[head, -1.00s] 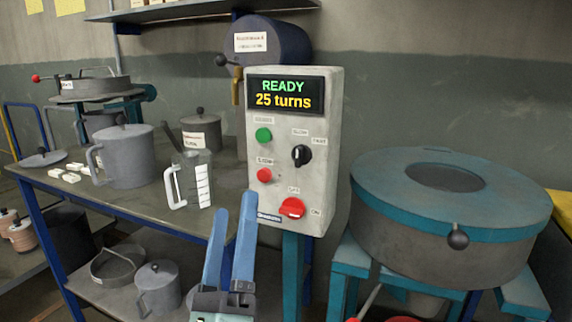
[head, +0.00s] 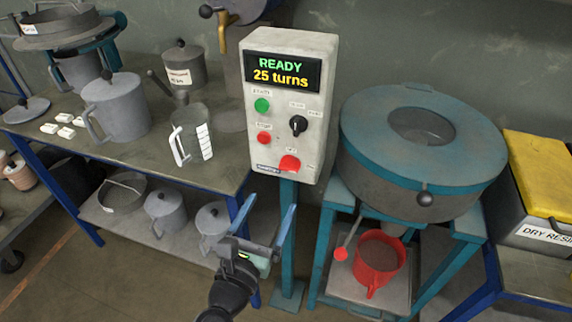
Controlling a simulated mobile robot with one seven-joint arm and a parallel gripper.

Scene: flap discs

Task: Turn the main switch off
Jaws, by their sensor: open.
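The main switch (head: 290,164) is a red rotary knob at the bottom of the pale grey control box (head: 325,120). Small labels sit above it and to its right, too small to read surely now. The box display (head: 283,72) reads "READY 25 turns". A green button (head: 262,105), a red button (head: 264,138) and a black selector knob (head: 298,125) are above the main switch. My gripper (head: 265,213) has two blue fingers spread apart, with nothing between them. In the picture it is just below the box and the main switch, not touching the switch.
A workbench (head: 120,165) with a measuring jug (head: 192,138) and a grey pot (head: 117,107) stands left. A round teal-lidded drum (head: 370,130) stands right, with a red bucket (head: 378,262) below. The box stands on a teal post (head: 288,240).

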